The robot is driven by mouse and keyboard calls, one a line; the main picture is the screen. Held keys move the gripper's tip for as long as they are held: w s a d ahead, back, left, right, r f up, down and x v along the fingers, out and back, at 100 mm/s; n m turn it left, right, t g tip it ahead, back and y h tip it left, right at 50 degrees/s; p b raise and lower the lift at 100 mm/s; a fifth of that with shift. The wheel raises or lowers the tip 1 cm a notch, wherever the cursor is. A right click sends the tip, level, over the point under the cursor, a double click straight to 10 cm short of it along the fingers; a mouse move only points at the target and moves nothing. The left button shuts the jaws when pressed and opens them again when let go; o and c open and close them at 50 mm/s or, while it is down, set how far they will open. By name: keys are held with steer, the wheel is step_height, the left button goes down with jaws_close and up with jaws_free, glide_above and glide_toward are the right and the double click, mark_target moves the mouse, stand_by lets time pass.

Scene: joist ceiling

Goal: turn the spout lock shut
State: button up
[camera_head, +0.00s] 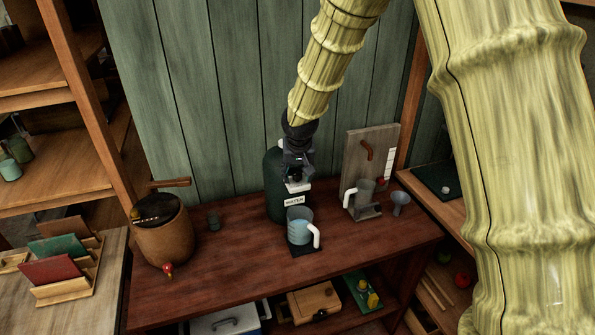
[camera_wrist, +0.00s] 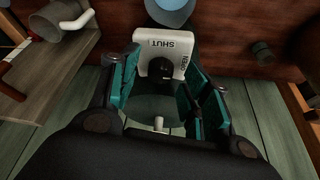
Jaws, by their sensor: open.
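The spout lock is a black round knob (camera_wrist: 161,69) on a white block (camera_wrist: 178,46) lettered SHUT and OPEN. In the wrist view the lettering is upside down, and I cannot tell which word the knob points to. My gripper (camera_wrist: 158,78) is open, with its teal fingers on either side of the knob; contact is unclear. The block is on the front of a dark green water tank (camera_head: 273,180) labelled WATER (camera_head: 294,201). In the head view my gripper (camera_head: 297,165) hides the knob. A blue cup with a white handle (camera_head: 299,229) stands below on a black mat (camera_head: 305,250).
A brown pot with a red tap (camera_head: 164,240) stands left on the reddish table (camera_head: 225,277). Green plank wall is close behind.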

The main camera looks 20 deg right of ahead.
steer(key=c, duration=1)
steer(key=shift+r+n, duration=0.1)
steer(key=shift+n, duration=0.2)
steer(key=shift+d+n+y+p, duration=0.15)
steer(key=shift+n+y+p, duration=0.35)
steer(key=shift+n+p, duration=0.35)
steer(key=shift+n+y+p, duration=0.6)
steer(key=shift+n+p, duration=0.35)
steer(key=shift+n, duration=0.8)
steer(key=shift+d, duration=0.1)
